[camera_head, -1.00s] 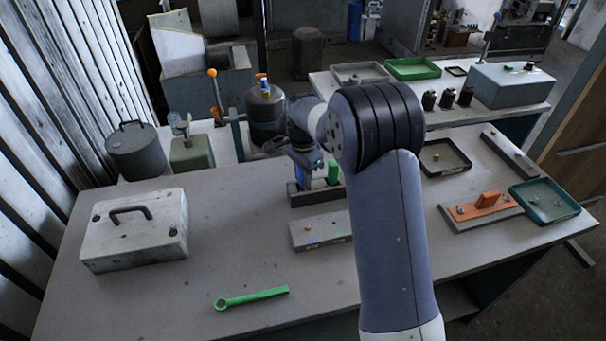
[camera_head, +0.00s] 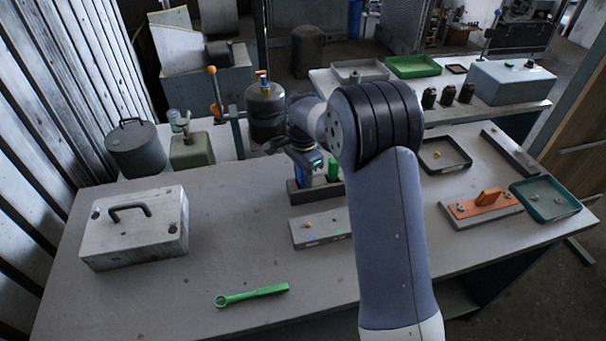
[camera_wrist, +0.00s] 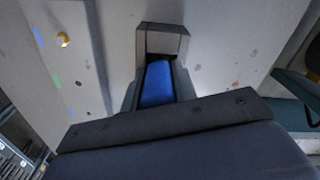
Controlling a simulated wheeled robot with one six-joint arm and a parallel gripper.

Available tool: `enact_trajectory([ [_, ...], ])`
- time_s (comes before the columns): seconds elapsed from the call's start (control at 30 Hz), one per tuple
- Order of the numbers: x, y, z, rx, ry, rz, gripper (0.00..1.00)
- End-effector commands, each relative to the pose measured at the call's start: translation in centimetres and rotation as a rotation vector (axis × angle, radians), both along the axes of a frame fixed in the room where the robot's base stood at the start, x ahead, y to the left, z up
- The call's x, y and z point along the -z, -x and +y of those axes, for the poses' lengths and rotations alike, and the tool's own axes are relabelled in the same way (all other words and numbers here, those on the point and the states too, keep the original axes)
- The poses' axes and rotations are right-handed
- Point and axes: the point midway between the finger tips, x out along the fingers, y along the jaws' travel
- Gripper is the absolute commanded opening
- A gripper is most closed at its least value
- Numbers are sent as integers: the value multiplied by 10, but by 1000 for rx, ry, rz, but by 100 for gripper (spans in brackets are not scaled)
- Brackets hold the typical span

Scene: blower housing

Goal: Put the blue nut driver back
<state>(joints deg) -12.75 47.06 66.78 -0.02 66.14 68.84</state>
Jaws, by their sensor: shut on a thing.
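The blue nut driver (camera_wrist: 157,85) shows in the wrist view as a blue handle between grey gripper parts. My gripper (camera_head: 308,172) is shut on it, over the dark rack (camera_head: 304,196) near the table's middle. In the head view the wrist and arm cover most of the driver. Its lower end is hidden, so I cannot tell whether it is in the rack or just above it. A green-handled driver (camera_head: 333,171) stands upright at the rack's right end, close beside my gripper.
A pale plate (camera_head: 321,229) lies in front of the rack; it also shows in the wrist view (camera_wrist: 50,55). A green wrench (camera_head: 251,296) and grey case (camera_head: 136,228) are on the left.

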Motion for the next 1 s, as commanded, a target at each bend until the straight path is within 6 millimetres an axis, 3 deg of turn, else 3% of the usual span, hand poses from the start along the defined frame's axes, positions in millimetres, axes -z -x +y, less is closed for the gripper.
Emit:
enact_trajectory([
  [0.17,0,0,0,0,0,0,0],
  [0.2,0,0,0,0,0,0,29],
  [0.4,0,0,0,0,0,0,46],
  [0.5,0,0,0,0,0,0,52],
  [0.63,0,0,0,0,0,0,52],
  [0.9,0,0,0,0,0,0,74],
  [1.0,0,0,0,0,0,0,74],
])
